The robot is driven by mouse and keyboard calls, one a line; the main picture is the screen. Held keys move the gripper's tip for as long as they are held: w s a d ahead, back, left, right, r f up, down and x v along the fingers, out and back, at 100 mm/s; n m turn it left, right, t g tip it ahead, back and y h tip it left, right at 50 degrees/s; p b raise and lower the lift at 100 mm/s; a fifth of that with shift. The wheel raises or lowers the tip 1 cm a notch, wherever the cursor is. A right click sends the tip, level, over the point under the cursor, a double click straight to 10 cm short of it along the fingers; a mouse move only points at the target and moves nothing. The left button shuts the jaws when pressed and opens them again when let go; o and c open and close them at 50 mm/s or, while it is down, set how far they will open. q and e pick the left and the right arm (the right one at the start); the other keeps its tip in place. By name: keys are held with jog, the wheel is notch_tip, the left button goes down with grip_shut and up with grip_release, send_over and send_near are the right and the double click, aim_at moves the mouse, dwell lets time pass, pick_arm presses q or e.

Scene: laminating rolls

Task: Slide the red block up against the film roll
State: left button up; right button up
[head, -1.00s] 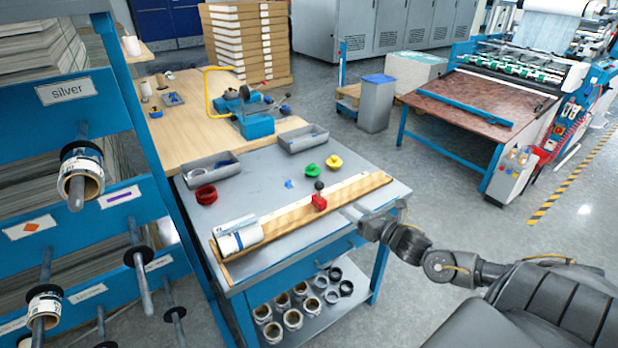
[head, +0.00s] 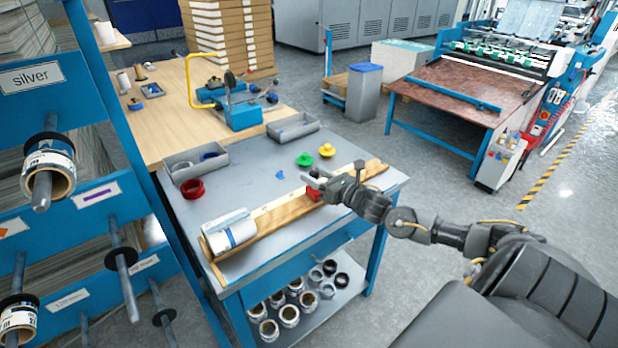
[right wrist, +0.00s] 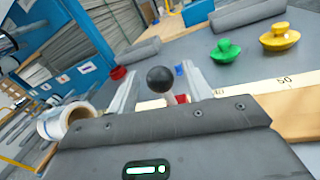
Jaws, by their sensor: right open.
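The red block (head: 313,193) sits on the wooden measuring board (head: 280,212), partly hidden behind my right gripper (head: 314,181). In the right wrist view the block's black ball knob (right wrist: 160,80) stands between the two spread fingers, and a bit of red block (right wrist: 182,99) shows below it. My right gripper is open and not closed on the knob. The white film roll (head: 230,235) lies at the board's left end, apart from the block; it also shows in the right wrist view (right wrist: 68,124). My left gripper is not in view.
A green knob piece (head: 304,159) and a yellow one (head: 326,150) stand behind the board. A red ring (head: 192,189) and grey trays (head: 292,128) lie toward the table's back. The board between block and roll looks clear.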

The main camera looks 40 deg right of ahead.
jog(key=shift+w+a, duration=0.2)
jog(key=shift+w, duration=1.2)
jog(key=shift+a, duration=0.1)
grip_shut()
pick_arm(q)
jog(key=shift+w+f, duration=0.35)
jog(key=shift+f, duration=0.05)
